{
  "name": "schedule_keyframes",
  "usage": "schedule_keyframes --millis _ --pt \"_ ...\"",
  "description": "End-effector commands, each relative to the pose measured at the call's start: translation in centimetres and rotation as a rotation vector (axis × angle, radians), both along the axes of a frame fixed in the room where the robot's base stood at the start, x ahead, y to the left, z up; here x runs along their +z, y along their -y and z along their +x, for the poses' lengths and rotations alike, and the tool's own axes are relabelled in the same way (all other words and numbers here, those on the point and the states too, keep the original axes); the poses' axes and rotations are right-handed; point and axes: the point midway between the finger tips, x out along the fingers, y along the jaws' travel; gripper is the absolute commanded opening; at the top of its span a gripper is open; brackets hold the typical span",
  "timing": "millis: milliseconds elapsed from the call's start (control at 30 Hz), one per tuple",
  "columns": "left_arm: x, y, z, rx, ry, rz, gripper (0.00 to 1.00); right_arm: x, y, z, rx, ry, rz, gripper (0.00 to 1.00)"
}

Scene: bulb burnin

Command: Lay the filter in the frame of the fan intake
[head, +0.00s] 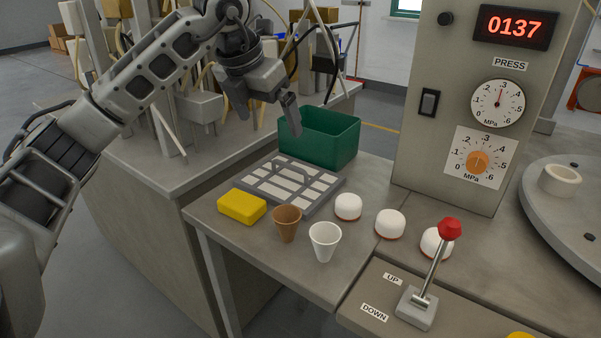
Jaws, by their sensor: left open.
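A flat grey panel (318,207) with a grid of pale rectangles and a raised handle lies on the table, left of the middle. It looks like the fan intake with its frame, but I cannot tell whether the grid is a separate filter. No other piece can be clearly told as the filter. My left gripper (266,124) is open and empty. It hangs above the back of the panel, beside the green bin, with its fingers pointing down. My right gripper is not in view.
A green bin (338,143) stands behind the panel. A yellow block (242,207), a brown cup (287,224), a white cup (325,243) and several white domes (348,206) stand in front and to the right. A red-knobbed lever (450,229) and a gauge cabinet (419,150) are at the right.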

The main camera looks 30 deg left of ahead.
Motion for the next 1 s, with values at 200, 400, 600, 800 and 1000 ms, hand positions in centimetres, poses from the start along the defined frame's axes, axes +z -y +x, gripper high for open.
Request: schedule_keyframes --millis 200,400,600,800,1000 --pt "-4.6 0.2 1.7 -0.002 -0.007 -0.001 1.0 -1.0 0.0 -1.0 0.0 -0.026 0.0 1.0" --pt "-7.9 0.3 3.2 -0.003 -0.005 -0.002 1.0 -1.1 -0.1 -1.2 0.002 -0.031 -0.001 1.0" --pt "-9.2 0.4 3.8 -0.004 -0.002 -0.001 1.0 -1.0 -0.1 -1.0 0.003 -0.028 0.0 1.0" --pt "-11.1 0.3 5.3 -0.004 -0.005 -0.003 1.0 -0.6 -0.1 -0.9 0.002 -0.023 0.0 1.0" --pt "-13.3 0.3 6.4 -0.004 -0.003 -0.002 1.0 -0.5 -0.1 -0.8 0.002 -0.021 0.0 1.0"
